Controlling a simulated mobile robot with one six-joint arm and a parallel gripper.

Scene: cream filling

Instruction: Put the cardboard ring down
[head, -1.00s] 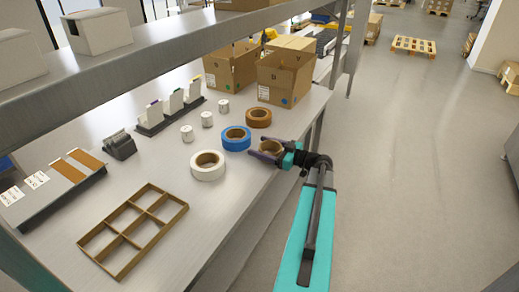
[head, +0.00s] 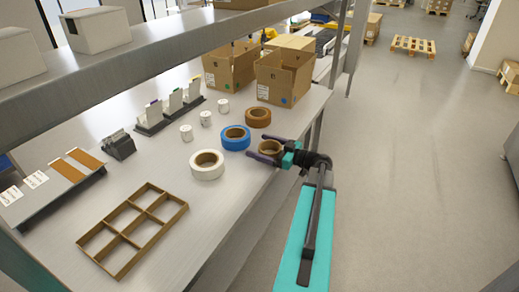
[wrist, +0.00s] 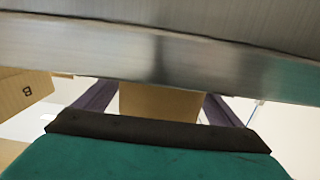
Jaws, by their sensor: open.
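The cardboard ring (head: 268,148) is a tan, hollow roll at the right edge of the worktable, beside the blue tape roll. It appears to rest flat on the table top. My gripper (head: 259,149) reaches in from the right with its two purple fingers open, one on each side of the ring. In the wrist view the ring (wrist: 158,100) is a tan block between the purple fingers. Whether a finger still touches it I cannot tell. The ring's lower part is partly hidden by the near finger in the head view.
On the table (head: 215,219) stand a white tape roll (head: 207,172), a blue roll (head: 235,145) and a brown roll (head: 258,122). An empty brown divider frame (head: 133,232) lies nearer. Open cardboard boxes (head: 284,88) stand behind. A metal shelf (head: 150,65) crosses above.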

